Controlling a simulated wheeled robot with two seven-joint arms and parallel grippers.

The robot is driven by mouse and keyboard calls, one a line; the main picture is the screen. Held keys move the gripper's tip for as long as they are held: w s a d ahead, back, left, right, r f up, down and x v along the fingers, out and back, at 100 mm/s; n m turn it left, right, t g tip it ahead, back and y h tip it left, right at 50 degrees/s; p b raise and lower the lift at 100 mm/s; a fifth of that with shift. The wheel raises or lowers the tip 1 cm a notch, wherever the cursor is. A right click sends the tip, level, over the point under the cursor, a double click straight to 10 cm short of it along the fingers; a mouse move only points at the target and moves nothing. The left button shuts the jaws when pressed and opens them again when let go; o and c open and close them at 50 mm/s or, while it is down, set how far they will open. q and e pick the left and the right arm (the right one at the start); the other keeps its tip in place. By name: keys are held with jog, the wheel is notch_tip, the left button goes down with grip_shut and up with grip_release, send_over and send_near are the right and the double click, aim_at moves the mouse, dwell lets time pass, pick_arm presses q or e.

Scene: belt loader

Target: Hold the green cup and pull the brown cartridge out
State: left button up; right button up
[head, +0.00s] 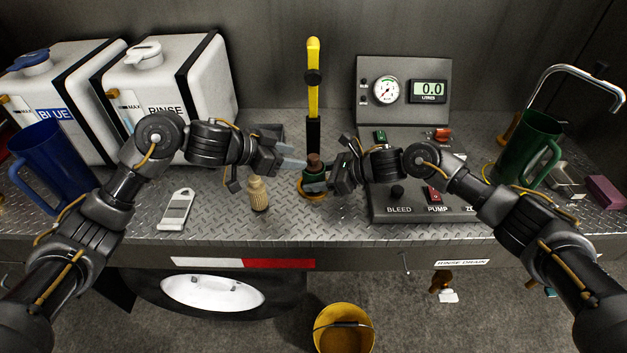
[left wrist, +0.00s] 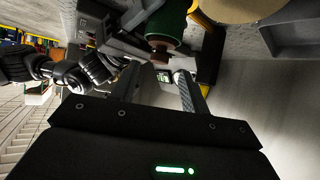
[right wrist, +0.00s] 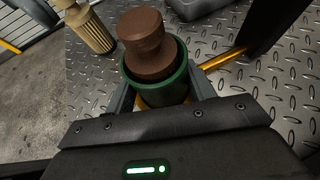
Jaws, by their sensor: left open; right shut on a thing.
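The brown cartridge (right wrist: 148,45) sits in the small green cup (right wrist: 183,86), its knobbed top standing above the rim. In the head view the cartridge (head: 314,160) and cup (head: 313,178) are at the middle of the bench. My right gripper (head: 331,181) is shut on the green cup from the right side. My left gripper (head: 301,164) is open and empty, just left of the cartridge top. In the left wrist view the cartridge (left wrist: 160,52) lies beyond the open fingers, near the space between them. The cartridge's lower part is hidden inside the cup.
A tan ribbed bottle-shaped piece (head: 259,194) stands left of the cup. A yellow-handled lever (head: 313,80) rises behind it. The control panel (head: 425,211) is at right. A large green jug (head: 533,145) and blue jug (head: 54,165) stand at the sides.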

aim_at(315, 155)
pick_arm(q)
jog(key=shift+x, duration=2.9)
pick_arm(e)
jog(key=shift+s+f, duration=0.1)
jog(key=shift+f, duration=0.05)
pick_arm(q)
grip_shut()
jog(key=shift+r, duration=0.75)
notch_tip(315, 155, up, 8)
jog(key=shift+f, duration=0.1)
